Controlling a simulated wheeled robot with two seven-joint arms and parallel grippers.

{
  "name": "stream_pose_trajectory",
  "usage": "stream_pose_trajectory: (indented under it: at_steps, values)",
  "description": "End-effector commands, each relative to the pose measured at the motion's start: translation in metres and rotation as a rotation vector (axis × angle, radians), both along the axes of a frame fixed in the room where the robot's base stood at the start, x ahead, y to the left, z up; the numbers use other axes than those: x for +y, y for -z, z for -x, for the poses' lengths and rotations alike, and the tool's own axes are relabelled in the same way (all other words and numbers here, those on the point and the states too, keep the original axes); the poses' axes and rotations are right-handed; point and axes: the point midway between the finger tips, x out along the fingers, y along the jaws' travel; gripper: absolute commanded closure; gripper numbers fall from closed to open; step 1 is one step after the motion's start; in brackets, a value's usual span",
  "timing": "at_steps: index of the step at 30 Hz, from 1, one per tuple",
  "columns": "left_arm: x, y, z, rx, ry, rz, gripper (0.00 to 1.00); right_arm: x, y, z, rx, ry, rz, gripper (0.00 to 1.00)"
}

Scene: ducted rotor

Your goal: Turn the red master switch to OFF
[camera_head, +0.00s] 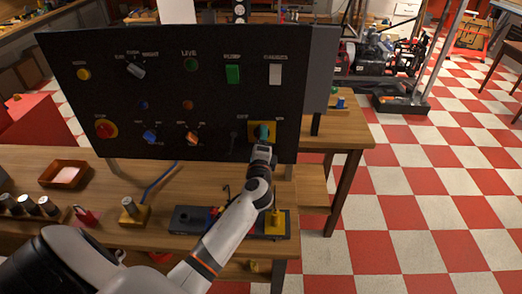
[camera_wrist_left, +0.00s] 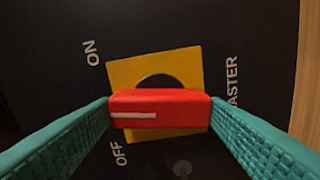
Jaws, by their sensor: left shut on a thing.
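The red master switch (camera_wrist_left: 160,110) is a red bar handle with a white line on its left half, in front of a yellow plate (camera_wrist_left: 185,62) on a dark panel. In the left wrist view, the white line points left, between the ON label (camera_wrist_left: 91,52) and the OFF label (camera_wrist_left: 122,153). My left gripper (camera_wrist_left: 160,112) is shut on the handle, one teal finger at each end. In the head view, my left gripper (camera_head: 263,133) is at the yellow plate (camera_head: 254,129) at the panel's lower right, hiding the red handle. My right gripper is not in view.
The black panel (camera_head: 165,105) carries other knobs and buttons, including a red button (camera_head: 106,129) and a green switch (camera_head: 233,74). It stands on a wooden bench (camera_head: 110,165) with a tray (camera_head: 62,174) and several small parts. Open checkered floor lies to the right.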

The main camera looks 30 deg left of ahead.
Motion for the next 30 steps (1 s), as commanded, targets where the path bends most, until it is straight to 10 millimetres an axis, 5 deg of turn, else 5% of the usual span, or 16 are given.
stream_pose_trajectory:
  at_steps: [15,30]
  values:
    - [-0.001,0.005,0.0,-0.257,-0.001,0.423,0.55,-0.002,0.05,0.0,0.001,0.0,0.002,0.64]
    - [0.0,0.002,0.0,-0.451,0.0,0.74,0.56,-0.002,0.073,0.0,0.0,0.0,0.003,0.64]
